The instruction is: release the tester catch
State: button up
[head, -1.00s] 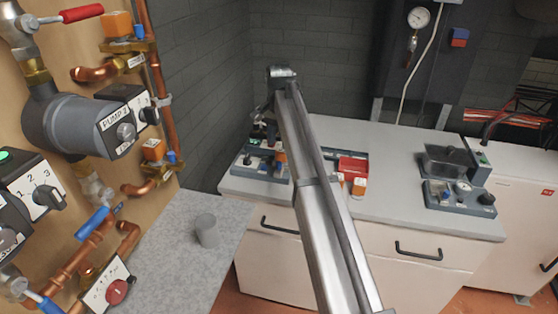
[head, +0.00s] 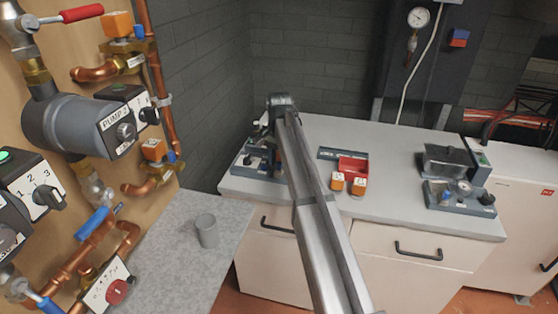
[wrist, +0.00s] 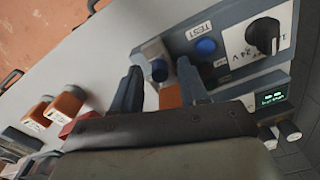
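The tester (wrist: 225,50) is a blue-grey unit with a TEST label, a blue button (wrist: 205,46) and a black knob on a white plate. In the head view it sits at the bench's left end (head: 243,161), partly hidden by my arm. In the wrist view my gripper (wrist: 160,82) is open, its two dark fingers apart beside the tester. In the head view the fingers are hidden.
Another device with a dark clear cover (head: 446,160) stands at the right. A grey cup (head: 206,230) stands on the left counter, beside the pipe panel with pumps.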

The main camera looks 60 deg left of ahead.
grip_shut()
dwell(0.3)
jog(key=shift+s+d, duration=0.6)
jog(key=shift+o, duration=0.3)
grip_release()
jog(key=shift+r, duration=0.1)
notch_tip(320, 180, up, 14)
jog(key=shift+w+f, duration=0.15)
jog(key=shift+f, duration=0.05)
dwell(0.6)
